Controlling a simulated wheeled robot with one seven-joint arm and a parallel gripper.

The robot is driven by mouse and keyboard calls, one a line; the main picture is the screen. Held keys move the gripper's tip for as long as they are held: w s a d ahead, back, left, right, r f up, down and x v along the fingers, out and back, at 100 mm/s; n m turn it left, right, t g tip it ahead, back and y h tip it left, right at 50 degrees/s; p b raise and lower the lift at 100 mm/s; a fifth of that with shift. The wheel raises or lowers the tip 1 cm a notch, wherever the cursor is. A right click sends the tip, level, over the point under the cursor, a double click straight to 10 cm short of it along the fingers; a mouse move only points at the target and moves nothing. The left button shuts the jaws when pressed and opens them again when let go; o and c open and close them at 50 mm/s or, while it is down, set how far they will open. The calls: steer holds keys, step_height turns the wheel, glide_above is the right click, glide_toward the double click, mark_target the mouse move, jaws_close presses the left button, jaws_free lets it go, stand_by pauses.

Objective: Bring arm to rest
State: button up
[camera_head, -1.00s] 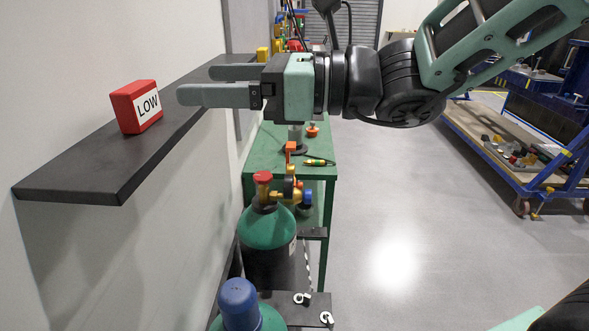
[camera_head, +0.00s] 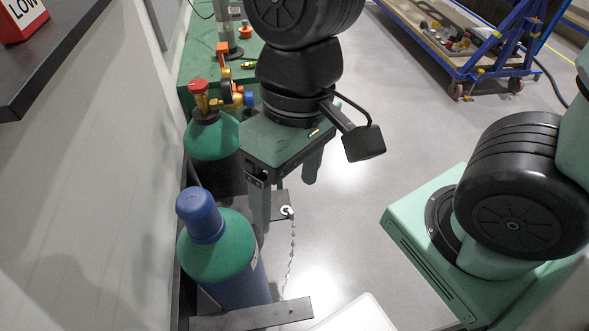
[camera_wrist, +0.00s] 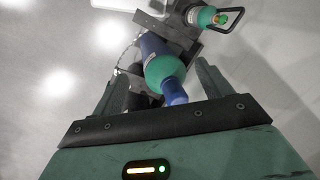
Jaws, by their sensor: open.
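My gripper (camera_head: 286,202) points down at the middle of the head view, its two green fingers apart and nothing held between them. It hangs to the right of the gas cylinders and in front of the green bench. In the wrist view my gripper (camera_wrist: 155,72) is open, and a blue cylinder with a green shoulder (camera_wrist: 165,68) shows beyond and between the fingers, lower down and not gripped.
A blue-capped cylinder (camera_head: 219,250) and a red-knobbed cylinder (camera_head: 212,140) stand along the left wall. A red LOW block (camera_head: 20,18) sits on a dark shelf (camera_head: 50,50). A blue cart (camera_head: 470,60) is at the back. Grey floor is clear between.

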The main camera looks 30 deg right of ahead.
steer(key=n, duration=0.1)
steer(key=w+d+n+t+h, duration=0.1)
steer(key=n, duration=0.1)
steer(key=shift+w+d+f, duration=0.1)
steer(key=shift+d+f, duration=0.2)
step_height(320, 180, down, 3)
steer(key=b, duration=0.3)
steer(key=shift+f, duration=0.2)
stand_by(0.5)
